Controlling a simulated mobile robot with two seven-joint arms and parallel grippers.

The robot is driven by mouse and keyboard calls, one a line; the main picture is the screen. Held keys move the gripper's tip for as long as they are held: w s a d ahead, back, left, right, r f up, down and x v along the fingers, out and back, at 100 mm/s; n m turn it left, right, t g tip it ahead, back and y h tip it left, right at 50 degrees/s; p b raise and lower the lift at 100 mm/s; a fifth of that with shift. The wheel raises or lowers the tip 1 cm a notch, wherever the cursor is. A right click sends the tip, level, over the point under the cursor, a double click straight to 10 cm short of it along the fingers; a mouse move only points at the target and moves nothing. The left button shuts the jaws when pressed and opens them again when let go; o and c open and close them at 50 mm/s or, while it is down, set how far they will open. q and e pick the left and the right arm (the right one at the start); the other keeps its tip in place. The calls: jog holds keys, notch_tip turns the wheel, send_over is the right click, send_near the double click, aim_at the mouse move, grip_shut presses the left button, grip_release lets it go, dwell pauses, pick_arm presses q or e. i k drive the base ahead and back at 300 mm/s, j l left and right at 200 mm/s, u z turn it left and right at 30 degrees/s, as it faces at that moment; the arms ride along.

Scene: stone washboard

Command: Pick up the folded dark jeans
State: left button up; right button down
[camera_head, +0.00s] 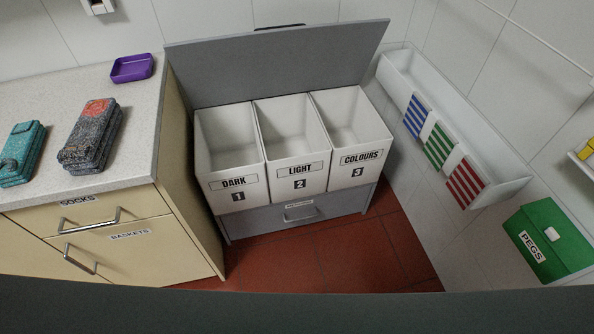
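A folded dark grey-blue stack of cloth (92,140), which looks like the folded dark jeans, lies on the counter at the left. It has an orange-red patch on its top far end. A folded teal cloth (22,152) lies to its left, apart from it. Neither of my grippers shows in the head view.
The speckled counter (140,140) also holds a purple tray (132,67) at the back. Right of it, an open drawer unit holds white bins labelled DARK (234,183), LIGHT (299,170) and COLOURS (361,158). A green PEGS box (560,240) is at the right.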

aim_at(87, 150)
jog(key=u, duration=1.4)
jog(key=l+u, duration=0.15)
jog(key=u, duration=0.2)
jog(key=l+u, duration=0.2)
jog(key=u, duration=0.15)
jog(key=k+l+u, duration=0.1)
jog(key=u, duration=0.25)
